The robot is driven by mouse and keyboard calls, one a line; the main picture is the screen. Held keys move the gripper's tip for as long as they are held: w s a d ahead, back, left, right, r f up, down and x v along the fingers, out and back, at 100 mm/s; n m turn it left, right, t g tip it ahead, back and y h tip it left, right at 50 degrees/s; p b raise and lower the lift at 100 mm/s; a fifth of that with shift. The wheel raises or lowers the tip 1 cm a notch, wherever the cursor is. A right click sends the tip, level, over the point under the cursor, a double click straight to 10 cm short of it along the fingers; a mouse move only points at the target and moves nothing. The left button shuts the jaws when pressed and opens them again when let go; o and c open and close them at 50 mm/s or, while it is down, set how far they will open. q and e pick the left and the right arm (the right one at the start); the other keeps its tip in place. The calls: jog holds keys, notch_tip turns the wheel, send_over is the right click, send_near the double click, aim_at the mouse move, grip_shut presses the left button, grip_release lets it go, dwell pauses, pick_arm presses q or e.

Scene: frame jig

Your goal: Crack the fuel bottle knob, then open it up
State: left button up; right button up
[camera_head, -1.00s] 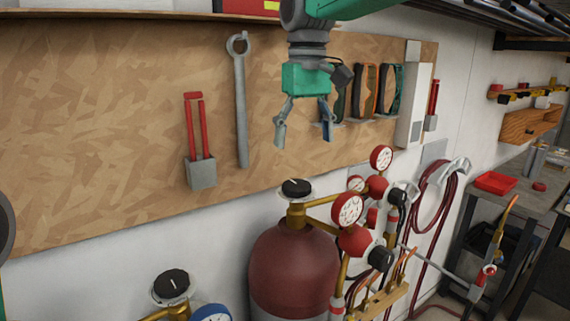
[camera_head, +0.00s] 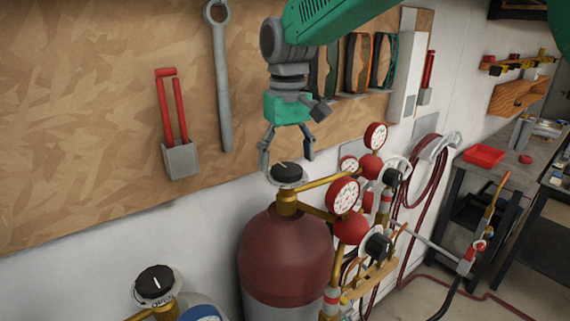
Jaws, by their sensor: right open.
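The red fuel bottle (camera_head: 285,255) stands at the lower middle against the wall. Its black knob (camera_head: 287,171) sits on top of the brass valve (camera_head: 287,205), and a regulator with red-rimmed gauges (camera_head: 342,196) is attached to its right. My right gripper (camera_head: 287,158) points down just over the knob with its fingers apart, one to each side of the knob in this view. I cannot tell whether a fingertip touches it. Nothing is between the fingers but the knob below. My left gripper is not in view.
A second bottle with a black knob (camera_head: 155,284) and a blue gauge is at the lower left. A wrench (camera_head: 221,85) and red-handled tool (camera_head: 172,120) hang on the board behind. Red hoses (camera_head: 420,185) hang right. A workbench (camera_head: 500,165) stands further right.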

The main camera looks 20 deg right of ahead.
jog(key=shift+s+d+f, duration=0.15)
jog(key=shift+s+f, duration=0.1)
jog(key=shift+f, duration=0.65)
jog(key=shift+w+a, duration=0.15)
jog(key=shift+a, duration=0.2)
jog(key=shift+c, duration=0.4)
jog(key=shift+a, duration=0.1)
jog(key=c, duration=1.1)
jog(key=shift+d, duration=0.2)
